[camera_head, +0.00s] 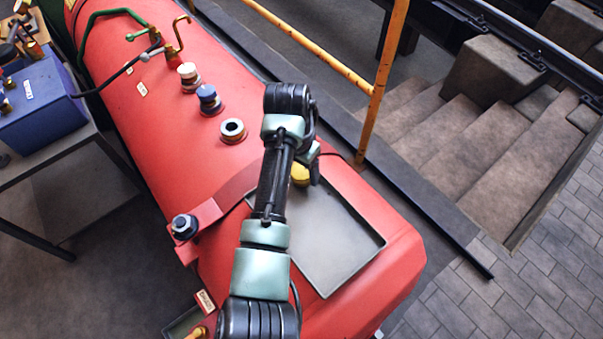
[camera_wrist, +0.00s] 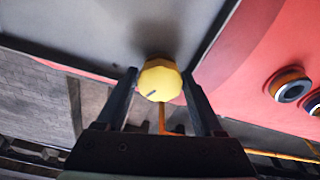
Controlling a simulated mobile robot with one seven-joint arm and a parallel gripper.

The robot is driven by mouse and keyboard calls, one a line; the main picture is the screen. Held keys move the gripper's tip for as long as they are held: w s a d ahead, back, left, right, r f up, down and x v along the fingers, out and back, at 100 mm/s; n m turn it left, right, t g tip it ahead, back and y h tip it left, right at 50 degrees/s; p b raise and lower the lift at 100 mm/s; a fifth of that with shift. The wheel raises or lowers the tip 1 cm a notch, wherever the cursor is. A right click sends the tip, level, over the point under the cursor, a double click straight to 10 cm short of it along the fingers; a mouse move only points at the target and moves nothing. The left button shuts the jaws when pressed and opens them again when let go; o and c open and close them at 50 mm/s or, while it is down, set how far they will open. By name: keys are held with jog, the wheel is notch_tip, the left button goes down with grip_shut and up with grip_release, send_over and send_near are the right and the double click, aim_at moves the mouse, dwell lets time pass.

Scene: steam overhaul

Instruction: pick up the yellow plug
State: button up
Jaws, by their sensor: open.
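The yellow plug (camera_head: 300,174) stands at the far end of the grey tray (camera_head: 335,262) on the red boiler, partly hidden by my arm in the head view. In the wrist view the faceted yellow plug (camera_wrist: 160,80) shows between my two dark fingers, with gaps on both sides. My gripper (camera_wrist: 160,72) is open and empty. In the head view my gripper (camera_head: 314,168) is close beside the plug, its fingers mostly hidden. I cannot tell how far down the plug the fingers reach.
A red bracket with a dark bolt (camera_head: 184,226) lies left of the tray. A yellow rail post (camera_head: 382,75) rises behind. A blue box (camera_head: 42,98) stands left.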

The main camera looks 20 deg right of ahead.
jog(key=shift+f, duration=0.2)
grip_shut()
jog(key=shift+r, duration=0.15)
